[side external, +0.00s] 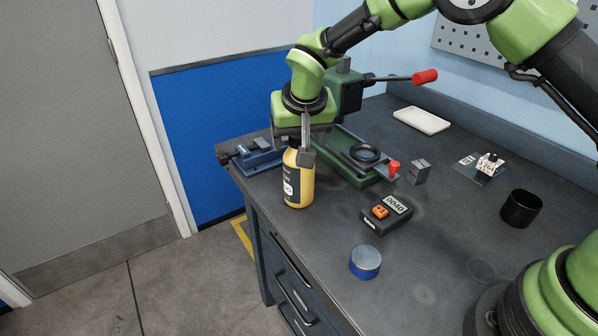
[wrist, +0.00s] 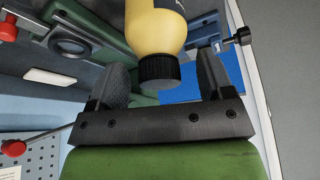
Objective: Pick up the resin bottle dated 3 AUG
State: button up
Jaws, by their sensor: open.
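A yellow resin bottle (side external: 306,187) with a dark label stands upright near the bench's left edge. Its label print is too small to read, so I cannot tell the date. My gripper (side external: 300,154) is directly above it, pointing down, with a finger beside the bottle's upper part. In the wrist view, the bottle (wrist: 153,28) has a black cap, which lies between the two spread fingers of my gripper (wrist: 163,75). There are visible gaps between cap and fingers. No other resin bottle shows.
A blue vise (side external: 258,158) stands close behind left, and a green press (side external: 345,165) close behind right. The front bench is mostly clear.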

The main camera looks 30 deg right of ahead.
jog(key=shift+w+f, duration=0.1)
jog(key=shift+f, duration=0.1)
grip_shut()
dwell(0.3)
